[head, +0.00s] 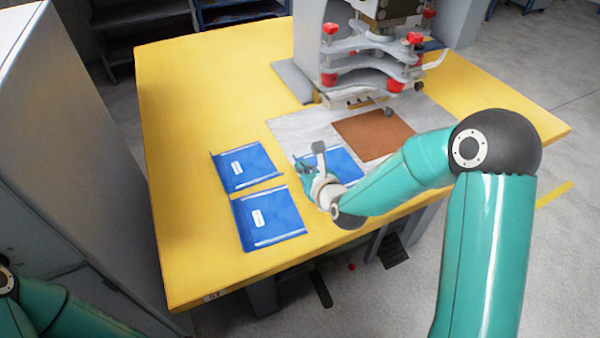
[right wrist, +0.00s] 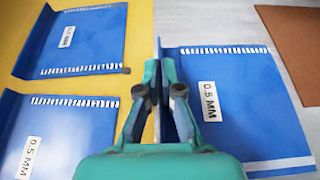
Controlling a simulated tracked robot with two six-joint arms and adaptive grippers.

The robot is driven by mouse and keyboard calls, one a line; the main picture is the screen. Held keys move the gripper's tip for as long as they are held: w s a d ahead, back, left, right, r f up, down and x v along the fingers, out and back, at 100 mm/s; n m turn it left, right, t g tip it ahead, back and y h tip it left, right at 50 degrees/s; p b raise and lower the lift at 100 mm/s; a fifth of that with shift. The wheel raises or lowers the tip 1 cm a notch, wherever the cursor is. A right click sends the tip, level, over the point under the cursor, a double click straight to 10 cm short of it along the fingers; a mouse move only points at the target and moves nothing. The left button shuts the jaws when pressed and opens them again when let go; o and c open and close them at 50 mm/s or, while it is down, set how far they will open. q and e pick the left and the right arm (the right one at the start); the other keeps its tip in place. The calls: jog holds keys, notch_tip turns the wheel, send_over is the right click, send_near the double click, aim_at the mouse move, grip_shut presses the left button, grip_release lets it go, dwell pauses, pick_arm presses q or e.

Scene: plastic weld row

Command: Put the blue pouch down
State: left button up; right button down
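The blue pouch (head: 345,165) lies flat, or nearly so, over the front of the grey plate below the press, beside the brown sheet. In the right wrist view this pouch (right wrist: 240,105) shows its 0.5 MM label, white end bands and a raised left edge. My right gripper (head: 308,166) is at that left edge. In the right wrist view its fingers (right wrist: 164,95) stand close on either side of the raised edge and look shut on it. Any small gap under the pouch cannot be told. My left gripper is out of view; only part of its arm shows.
Two other blue pouches, a far one (head: 243,168) and a near one (head: 268,217), lie on the yellow table (head: 190,110) to the left. The press (head: 365,60) stands behind the grey plate (head: 300,130). The brown sheet (head: 372,135) lies right of the pouch.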

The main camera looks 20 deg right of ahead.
jog(key=shift+f, duration=0.6)
jog(key=c, duration=1.3)
grip_release()
